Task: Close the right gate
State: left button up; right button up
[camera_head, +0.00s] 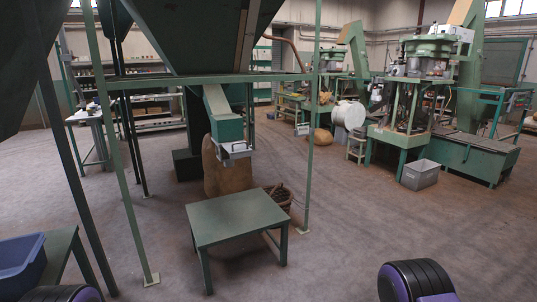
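A large green hopper (196,35) hangs in a green frame at the upper middle. Its chute (222,112) slopes down and ends in a pale metal gate (235,150) above and behind a green table. The gate is small in the view, and I cannot tell whether it is open or shut. Part of another dark hopper (18,60) fills the left edge; its gate is not visible. Black and purple parts of my arms show at the bottom left and bottom right. Neither of my grippers is in view, and both are away from the gate.
The green table (238,216) stands below the chute, with a brown sack (226,172) and a basket (279,198) behind it. Frame posts (130,190) flank it. A blue bin (20,262) is at lower left. Open floor lies to the right, before green machines (410,100).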

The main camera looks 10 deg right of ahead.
aim_at(237, 149)
jog(key=z, duration=0.5)
jog(key=i, duration=1)
jog(key=z, duration=0.3)
jog(key=i, duration=1.35)
jog(key=u, duration=0.45)
